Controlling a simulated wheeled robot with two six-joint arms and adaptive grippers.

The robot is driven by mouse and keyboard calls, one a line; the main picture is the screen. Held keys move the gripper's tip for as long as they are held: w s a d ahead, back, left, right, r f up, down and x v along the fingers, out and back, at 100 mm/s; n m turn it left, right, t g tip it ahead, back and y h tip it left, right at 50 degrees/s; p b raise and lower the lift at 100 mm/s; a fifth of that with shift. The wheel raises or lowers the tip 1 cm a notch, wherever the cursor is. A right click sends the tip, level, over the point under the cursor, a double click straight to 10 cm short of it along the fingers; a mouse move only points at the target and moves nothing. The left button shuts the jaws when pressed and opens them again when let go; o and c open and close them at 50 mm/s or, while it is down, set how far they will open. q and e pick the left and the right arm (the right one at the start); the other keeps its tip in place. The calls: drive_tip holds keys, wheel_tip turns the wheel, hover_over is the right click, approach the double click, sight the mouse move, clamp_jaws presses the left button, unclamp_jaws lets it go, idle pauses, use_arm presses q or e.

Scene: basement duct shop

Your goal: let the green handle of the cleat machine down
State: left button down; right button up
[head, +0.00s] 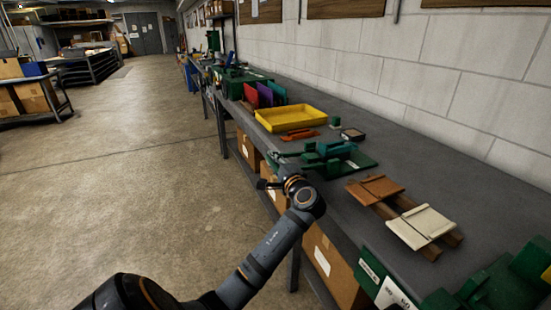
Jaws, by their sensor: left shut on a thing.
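A green cleat machine (332,157) stands on a flat green base plate on the grey bench, in the middle of the head view. Its green handle (287,154) sticks out to the left, toward the bench's front edge. My left gripper (272,164) is at the outer end of this handle and shut on it. The fingers are small and partly hidden by my wrist, so the exact grip is hard to see. My right gripper is not in view.
A yellow tray (291,118) and an orange tool (299,135) lie beyond the machine. Brown and cream panels (421,226) lie on wooden strips to the right. Another green machine (507,286) stands at the lower right. Cardboard boxes (333,268) sit under the bench.

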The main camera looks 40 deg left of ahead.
use_arm(q)
drive_tip(key=shift+f, duration=0.55)
drive_tip(key=shift+f+b, duration=0.35)
drive_tip(key=shift+f, duration=0.3)
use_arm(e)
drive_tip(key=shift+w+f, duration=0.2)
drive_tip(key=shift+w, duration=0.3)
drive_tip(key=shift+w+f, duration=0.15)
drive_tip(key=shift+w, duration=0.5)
use_arm(q)
drive_tip(key=c, duration=1.2)
unclamp_jaws()
drive_tip(key=shift+w, duration=0.1)
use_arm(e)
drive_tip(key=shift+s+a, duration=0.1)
